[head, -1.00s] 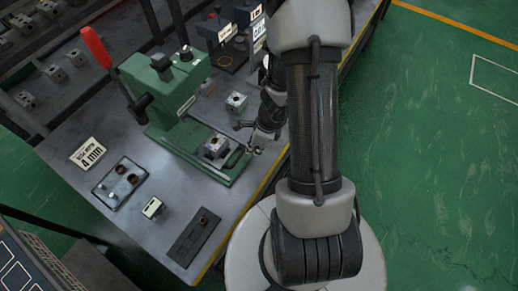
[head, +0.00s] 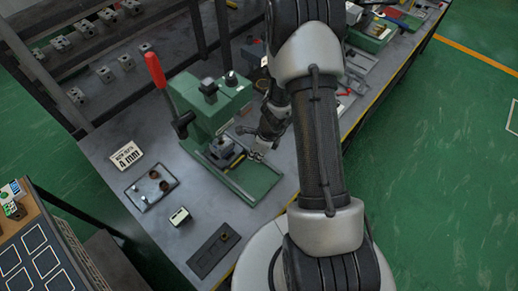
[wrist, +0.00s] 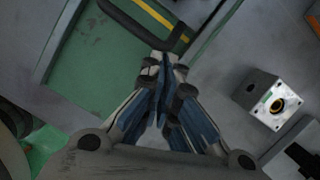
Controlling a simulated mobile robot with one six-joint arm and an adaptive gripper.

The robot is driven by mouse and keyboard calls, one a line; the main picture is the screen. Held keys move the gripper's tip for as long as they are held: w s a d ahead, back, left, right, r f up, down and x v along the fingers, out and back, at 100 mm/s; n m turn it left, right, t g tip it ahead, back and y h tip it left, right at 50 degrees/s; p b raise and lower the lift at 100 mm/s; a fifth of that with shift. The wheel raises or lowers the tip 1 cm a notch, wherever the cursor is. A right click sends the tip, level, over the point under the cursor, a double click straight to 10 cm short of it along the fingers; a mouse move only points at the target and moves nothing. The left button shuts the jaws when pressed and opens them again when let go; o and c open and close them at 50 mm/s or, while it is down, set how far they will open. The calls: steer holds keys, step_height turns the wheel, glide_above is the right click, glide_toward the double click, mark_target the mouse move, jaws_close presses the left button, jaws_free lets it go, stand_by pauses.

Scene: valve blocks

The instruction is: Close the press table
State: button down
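The green press (head: 207,103) with a red lever (head: 156,70) stands on the grey workbench. Its sliding table, with a dark loop handle (wrist: 127,22) marked by a yellow stripe, sits close under the press head; bare green base (head: 262,183) shows in front of it. A block (head: 222,147) appears on the table, partly shadowed. My gripper (wrist: 165,66) is shut and empty, its fingertips together right at the handle's outer side; I cannot tell whether they touch. In the head view my gripper (head: 256,154) is above the press base.
A grey valve block (wrist: 268,100) stands on the bench right of my gripper in the wrist view. A "4 mm" sign (head: 125,156), a small tray (head: 151,187), a little box (head: 180,216) and a dark plate (head: 214,250) lie in front of the press.

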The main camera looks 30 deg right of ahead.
steer(key=v, duration=1.1)
steer(key=shift+r, duration=0.35)
steer(key=shift+s, duration=0.1)
steer(key=s+a+r+n+t, duration=0.1)
steer(key=s+a+r+n, duration=0.1)
steer(key=a+r+n, duration=0.35)
steer(key=s+a+r+n, duration=0.2)
steer(key=a+r+n, duration=0.1)
steer(key=r+n, duration=0.55)
steer(key=s+a+r+n+t+h+b, duration=0.1)
steer(key=s+a+r+n+h+b, duration=0.1)
steer(key=s+r+n, duration=0.7)
steer(key=s+a+n, duration=0.1)
steer(key=s+n, duration=0.3)
steer(key=shift+s+r+t, duration=0.3)
steer(key=shift+s+r, duration=0.05)
steer(key=shift+s, duration=0.05)
